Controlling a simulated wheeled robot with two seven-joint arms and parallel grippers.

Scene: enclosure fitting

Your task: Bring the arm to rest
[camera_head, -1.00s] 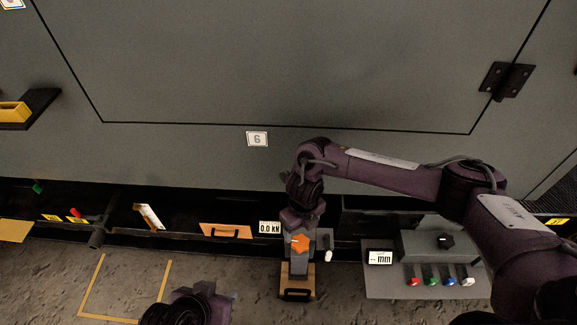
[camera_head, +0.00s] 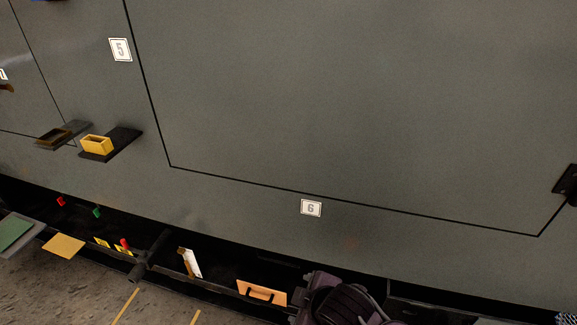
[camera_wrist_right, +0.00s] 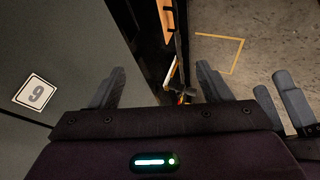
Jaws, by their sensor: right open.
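My right gripper (camera_wrist_right: 158,88) shows in the right wrist view with its two grey fingers spread wide and nothing between them. It hangs beside the grey cabinet panel with label 6 (camera_wrist_right: 36,94). A second pair of grey fingers (camera_wrist_right: 280,106) shows at the right edge of that view, probably my left gripper; how far they are parted is unclear. In the head view only a purple part of my own arm (camera_head: 345,302) shows at the bottom, and no fingertips are visible there.
The large grey cabinet wall (camera_head: 350,110) fills most of the head view. A yellow bin (camera_head: 96,145) sits on a dark shelf at left. Below lie an orange handled panel (camera_head: 262,293), a white-faced piece (camera_head: 193,263) and a yellow plate (camera_head: 64,246). Yellow lines mark the floor.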

